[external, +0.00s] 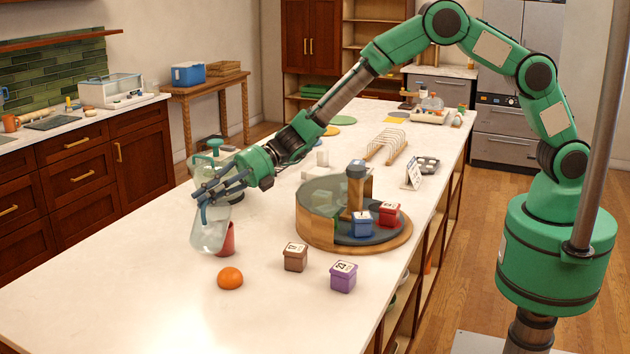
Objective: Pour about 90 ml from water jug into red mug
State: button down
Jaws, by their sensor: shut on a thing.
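The water jug (208,236) is clear glass with a blue handle, near the left edge of the white counter. My gripper (207,192) is shut on it at its upper part. The jug looks slightly tilted; I cannot tell whether its base touches the counter. Its water level is not clear. The red mug (228,240) stands on the counter just right of the jug, partly hidden by it. No stream of water is visible between them.
An orange (230,278) lies in front of the mug. Brown (295,257) and purple (343,277) boxes stand to the right. A round wooden turntable (318,232) holds blue and red boxes. A green-topped vessel (214,152) is behind my gripper. The front-left counter is clear.

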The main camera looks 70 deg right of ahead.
aim_at(202, 215)
jog(key=shift+s+a+f+n+h+p, duration=0.25)
jog(key=shift+a+f+h, duration=0.15)
jog(key=shift+a, duration=0.15)
jog(key=shift+s+a+f+n+h+p, duration=0.15)
jog(key=shift+a+f+n+h+p, duration=0.2)
jog(key=shift+a, duration=0.2)
jog(key=shift+f, duration=0.3)
jog(key=shift+s+a+f+n+h, duration=0.2)
jog(key=shift+a+f+n+h, duration=0.15)
jog(key=shift+a+h, duration=0.2)
jog(key=shift+s+a+f+h+p, duration=0.1)
jog(key=shift+a+f+h+p, duration=0.15)
jog(key=shift+h+p, duration=0.25)
jog(key=shift+a+n, duration=0.15)
jog(key=shift+n, duration=0.1)
dwell(0.8)
